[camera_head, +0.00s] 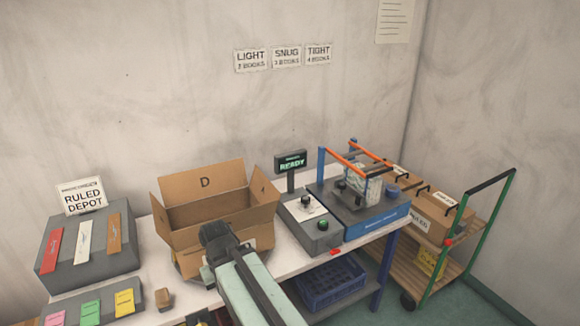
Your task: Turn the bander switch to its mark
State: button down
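The bander (378,222) is a blue and grey machine with orange bars at the right end of the white table, with a bundle (353,188) in it. A grey control box (300,228) stands left of it. The box carries a small black switch (305,201) on a pale plate and a green button (323,225). The marks around the switch are too small to read. My gripper (214,232) is dark and sits in front of the open cardboard box, left of the control box and apart from the switch. Its fingertips are not clear.
The cardboard box marked D (205,183) stands close behind my gripper. A READY display (291,162) rises behind the control box. Wall signs read LIGHT (251,60), SNUG (287,57) and TIGHT (318,54). A grey card rack (125,262) is left; a cart (470,245) is right.

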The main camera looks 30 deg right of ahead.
aim_at(335, 252)
jog(key=z, duration=1.45)
